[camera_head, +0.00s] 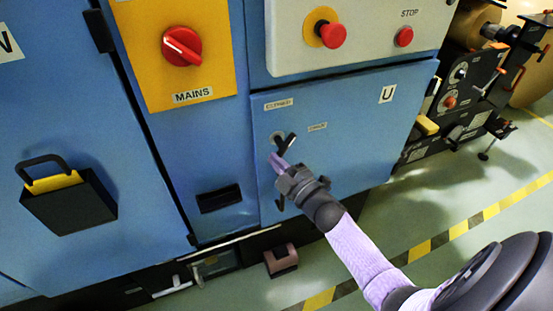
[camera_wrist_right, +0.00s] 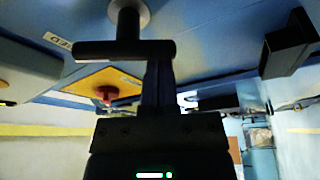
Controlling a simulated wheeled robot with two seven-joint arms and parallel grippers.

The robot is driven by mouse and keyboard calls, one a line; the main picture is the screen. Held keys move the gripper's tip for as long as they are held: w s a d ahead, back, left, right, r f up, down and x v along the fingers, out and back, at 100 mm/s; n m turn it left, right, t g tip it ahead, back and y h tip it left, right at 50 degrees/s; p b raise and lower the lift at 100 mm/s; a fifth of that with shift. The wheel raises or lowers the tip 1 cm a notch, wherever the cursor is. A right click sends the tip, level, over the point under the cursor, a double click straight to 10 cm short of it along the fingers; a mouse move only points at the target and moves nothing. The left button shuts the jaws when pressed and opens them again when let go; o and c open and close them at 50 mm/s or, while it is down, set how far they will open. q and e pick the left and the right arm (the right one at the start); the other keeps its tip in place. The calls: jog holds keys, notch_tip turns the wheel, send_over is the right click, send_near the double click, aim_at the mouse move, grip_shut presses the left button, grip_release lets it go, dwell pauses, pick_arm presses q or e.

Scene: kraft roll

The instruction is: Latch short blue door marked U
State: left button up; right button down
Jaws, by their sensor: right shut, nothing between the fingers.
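The short blue door marked U (camera_head: 350,130) sits below the cream control panel. It looks about flush with its surround. Its dark latch handle (camera_head: 289,144) stands on a round pale boss at the door's upper left and points obliquely, between two small labels. In the right wrist view the handle is a black T-shaped bar (camera_wrist_right: 100,50) on a round pale mount. My right gripper (camera_head: 277,160) is shut and empty, just below the handle. Its fingers (camera_wrist_right: 157,85) come close to the bar; I cannot tell if they touch it. My left gripper is not in view.
A yellow MAINS plate with a red rotary switch (camera_head: 182,46) is at upper left. A red stop button (camera_head: 332,34) protrudes above the door. A black holder (camera_head: 70,202) juts out at left. Black roll machinery (camera_head: 465,90) stands at right. Open floor lies at lower right.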

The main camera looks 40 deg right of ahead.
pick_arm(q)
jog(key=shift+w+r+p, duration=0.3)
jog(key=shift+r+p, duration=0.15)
pick_arm(e)
jog(key=n, duration=0.1)
jog(key=n+g, duration=0.1)
jog(key=n, duration=0.2)
jog(key=shift+d+f+y, duration=0.3)
jog(key=shift+f, duration=0.05)
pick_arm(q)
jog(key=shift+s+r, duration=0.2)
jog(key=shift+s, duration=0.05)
pick_arm(e)
jog(key=shift+s+d+f+n+g, duration=0.15)
jog(key=shift+n+g, duration=0.15)
jog(key=shift+n, duration=0.3)
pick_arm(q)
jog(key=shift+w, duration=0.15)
